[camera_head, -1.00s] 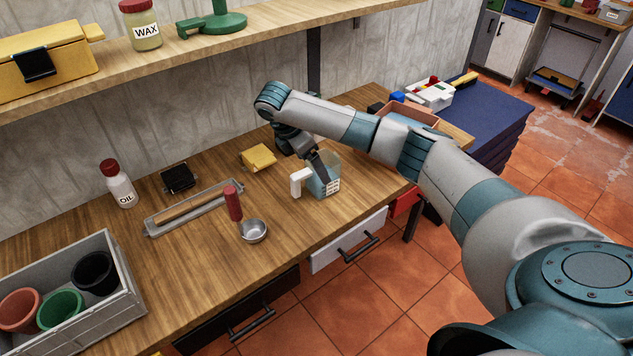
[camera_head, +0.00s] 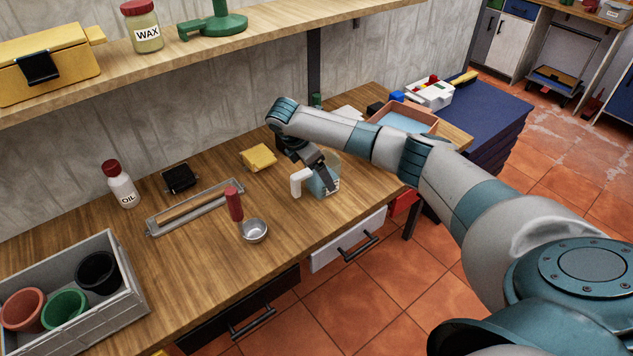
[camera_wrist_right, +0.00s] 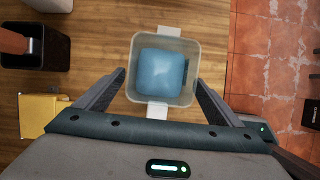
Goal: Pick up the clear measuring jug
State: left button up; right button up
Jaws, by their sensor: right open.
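The clear measuring jug (camera_head: 328,184) stands upright on the wooden bench, with blue liquid inside and a white handle on its left side. In the right wrist view the jug (camera_wrist_right: 162,72) is seen from above, with its white handle toward the gripper. My right gripper (camera_head: 326,174) is open at the jug and partly hides it in the head view. In the wrist view its fingers (camera_wrist_right: 160,82) are spread either side of the jug's handle-side end. Whether they touch the walls is unclear. My left gripper is not in view.
A metal ladle (camera_head: 254,230) with a red handle lies left of the jug. A yellow block (camera_head: 258,157) lies behind left. A roller tray (camera_head: 195,208), oil bottle (camera_head: 122,186) and grey crate (camera_head: 130,293) are farther left. A terracotta-coloured tray (camera_head: 428,116) lies back right.

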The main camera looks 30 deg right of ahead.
jog(key=shift+c, duration=0.9)
jog(key=c, duration=1.3)
jog(key=shift+c, duration=0.2)
